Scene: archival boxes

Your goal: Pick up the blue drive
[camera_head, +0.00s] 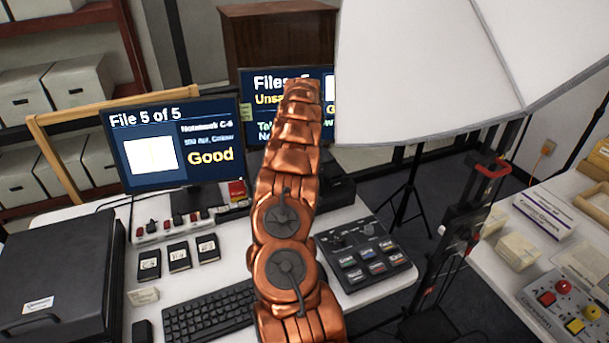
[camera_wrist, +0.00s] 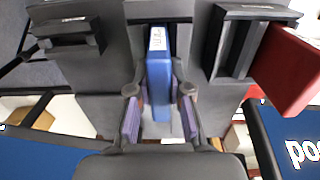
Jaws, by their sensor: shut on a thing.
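The blue drive (camera_wrist: 158,82) is in the middle of the wrist view, a narrow blue block with a white label at its far end. My gripper (camera_wrist: 158,112) is shut on it, with one purple-padded finger on each side. The drive's far end is at a slot in a grey dock; I cannot tell how much of it sits inside. In the head view my copper arm reaches toward the monitors and hides the drive and the gripper.
A red drive (camera_wrist: 290,70) stands in the dock's right slot. A keyboard (camera_head: 212,312), a button panel (camera_head: 362,255), several small black drives (camera_head: 179,256) and a black case (camera_head: 60,280) crowd the desk.

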